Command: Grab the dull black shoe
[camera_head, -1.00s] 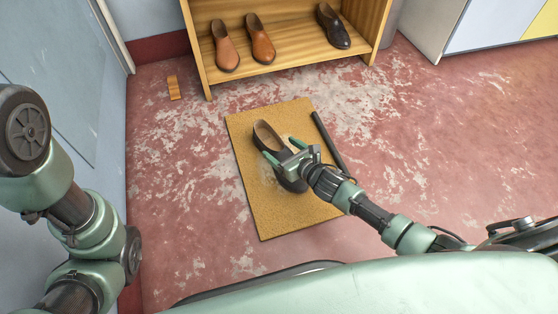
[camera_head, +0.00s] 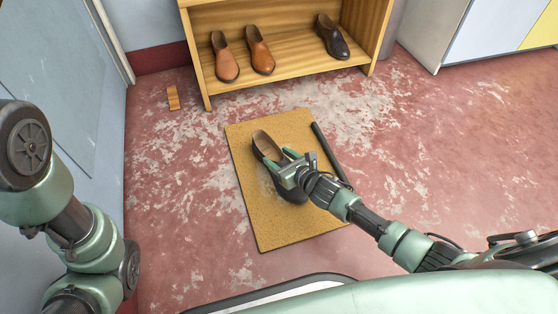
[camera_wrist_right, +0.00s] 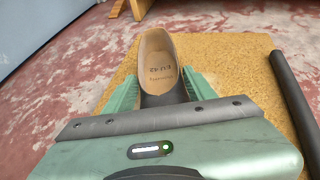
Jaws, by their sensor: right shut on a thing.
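The dull black shoe (camera_head: 264,143) lies on a tan mat (camera_head: 250,193), its tan insole facing up. My right gripper (camera_head: 283,163) is shut on the shoe around its middle and hides part of it; the toe shows below the gripper. In the right wrist view the shoe's opening (camera_wrist_right: 157,62) faces up between the two green fingers (camera_wrist_right: 158,92), one on each side. I cannot tell whether the shoe is still resting on the mat. My left arm is at the left edge of the head view, and its gripper is out of view.
A wooden shelf (camera_head: 288,70) at the back holds two brown shoes (camera_head: 225,60) and a shiny black shoe (camera_head: 332,38). A black bar (camera_head: 328,150) lies along the mat's right edge. A small wooden block (camera_head: 173,98) lies on the worn red floor left of the shelf.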

